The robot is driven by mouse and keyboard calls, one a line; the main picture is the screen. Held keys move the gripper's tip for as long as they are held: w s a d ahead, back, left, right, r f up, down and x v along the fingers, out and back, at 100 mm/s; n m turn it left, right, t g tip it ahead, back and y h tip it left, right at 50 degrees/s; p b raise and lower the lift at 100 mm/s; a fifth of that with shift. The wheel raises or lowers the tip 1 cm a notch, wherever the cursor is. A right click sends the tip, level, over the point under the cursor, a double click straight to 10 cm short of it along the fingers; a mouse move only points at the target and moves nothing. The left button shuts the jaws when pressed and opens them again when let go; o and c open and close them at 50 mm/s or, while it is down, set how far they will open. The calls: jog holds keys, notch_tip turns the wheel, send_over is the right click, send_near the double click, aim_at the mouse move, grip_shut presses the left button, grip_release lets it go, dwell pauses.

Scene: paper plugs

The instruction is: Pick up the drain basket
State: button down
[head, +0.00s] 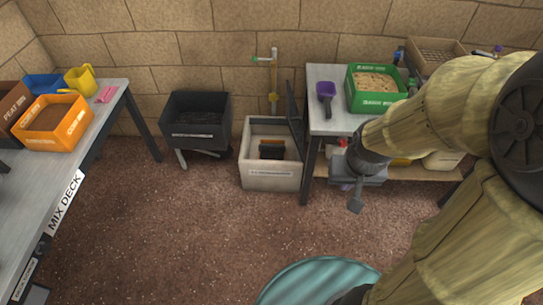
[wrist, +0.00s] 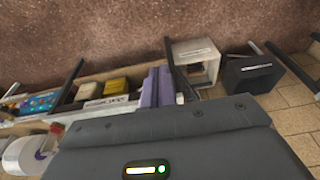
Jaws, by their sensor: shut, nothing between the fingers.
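I cannot tell for sure which thing is the drain basket. A tan tray with a grid-like inside (head: 437,50) stands at the back of the right-hand table, partly hidden by my arm, and may be it. My gripper (head: 355,206) hangs in front of the right-hand table, below its top, and points down. It is shut and empty, apart from that tray.
A green crate (head: 376,106) and a purple scoop (head: 326,93) are on the right-hand table. A cream box (head: 270,180) with a raised lid and a black bin (head: 195,140) stand left of it. A teal round thing (head: 315,282) lies in front. Brown floor (head: 170,230) is open.

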jog(key=c, duration=1.7)
grip_release()
jog(key=shift+r, duration=0.15)
jog(key=shift+o, duration=0.8)
jog(key=shift+r+p, duration=0.4)
jog(key=shift+p, duration=0.15)
jog(key=w+p+v, duration=0.2)
jog(key=p+v, duration=0.6)
jog(key=w+r+p+v, duration=0.1)
jog(key=p+v, duration=0.7)
jog(key=p, duration=0.1)
jog(key=shift+w+r, duration=0.15)
jog(key=shift+w, duration=0.15)
